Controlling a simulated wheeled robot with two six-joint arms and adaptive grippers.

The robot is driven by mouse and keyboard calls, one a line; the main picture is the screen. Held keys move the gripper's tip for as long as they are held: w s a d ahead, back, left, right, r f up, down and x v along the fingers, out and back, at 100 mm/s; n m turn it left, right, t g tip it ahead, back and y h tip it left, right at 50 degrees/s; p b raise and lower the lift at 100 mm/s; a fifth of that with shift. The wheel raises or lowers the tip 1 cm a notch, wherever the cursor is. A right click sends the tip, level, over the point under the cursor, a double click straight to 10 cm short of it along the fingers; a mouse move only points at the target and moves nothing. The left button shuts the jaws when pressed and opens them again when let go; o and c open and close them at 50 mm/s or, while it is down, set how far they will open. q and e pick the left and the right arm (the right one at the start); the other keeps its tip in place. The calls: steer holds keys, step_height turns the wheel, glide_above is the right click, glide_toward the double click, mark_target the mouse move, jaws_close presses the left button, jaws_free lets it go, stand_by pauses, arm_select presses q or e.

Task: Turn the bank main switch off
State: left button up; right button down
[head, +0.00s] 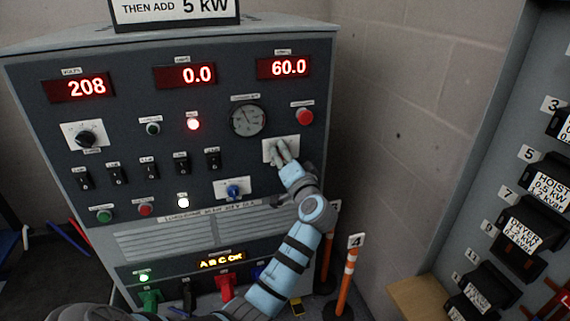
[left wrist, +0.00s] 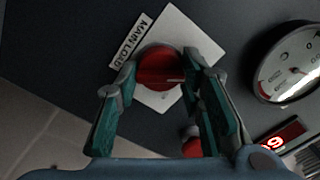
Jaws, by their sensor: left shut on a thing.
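The main switch is a round red knob (left wrist: 158,68) on a white square plate (left wrist: 190,28), beside a "MAIN LOAD" label (left wrist: 129,42). My left gripper (left wrist: 163,72) has one finger on each side of the knob and is shut on it. In the head view the left gripper (head: 279,152) reaches the white plate (head: 269,147) at the panel's right side and hides the knob. The knob's exact pointing direction is hard to tell. My right gripper is not in view.
A red push button (head: 305,116) sits just above the plate, close to my gripper. A round gauge (head: 248,120) is to the upper left, and a blue knob (head: 233,191) to the lower left. The displays read 208 (head: 80,88), 0.0 (head: 186,75) and 60.0 (head: 284,67). Orange posts (head: 348,272) stand at the right.

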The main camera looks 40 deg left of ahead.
arm_select(q)
steer(key=shift+n+b, duration=0.5)
steer(key=shift+n, duration=0.2)
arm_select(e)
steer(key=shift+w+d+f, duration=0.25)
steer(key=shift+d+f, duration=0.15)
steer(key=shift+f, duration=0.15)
arm_select(q)
steer(key=shift+r, duration=0.1)
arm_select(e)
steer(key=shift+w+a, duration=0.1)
arm_select(q)
steer(key=o, duration=1.2)
steer(key=shift+d, duration=0.1)
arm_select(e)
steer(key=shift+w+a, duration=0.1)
